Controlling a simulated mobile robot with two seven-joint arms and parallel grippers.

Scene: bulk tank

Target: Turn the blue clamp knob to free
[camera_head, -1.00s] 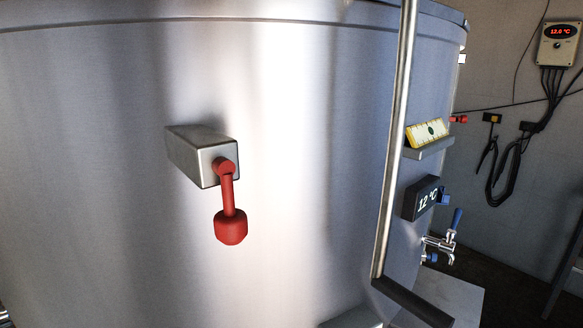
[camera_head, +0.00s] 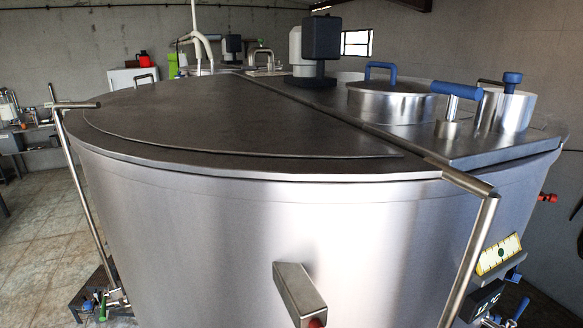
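A large round steel tank (camera_head: 215,235) fills the head view. On the right of its top, a blue knob (camera_head: 512,80) sits above a steel cylinder (camera_head: 505,112). Left of it, a blue grip (camera_head: 464,91) tops a short steel post (camera_head: 447,128). A steel lid (camera_head: 390,105) carries a blue arched handle (camera_head: 380,67). Another small blue part (camera_head: 514,276) shows beside the dark display at lower right. I cannot tell for certain which blue part is the clamp knob, or its turned position. Neither of my grippers is in view.
A steel rail (camera_head: 470,260) runs down the tank's right front. A steel box (camera_head: 298,292) juts from its front wall, with a red part at the bottom edge. Tiled floor is open at left.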

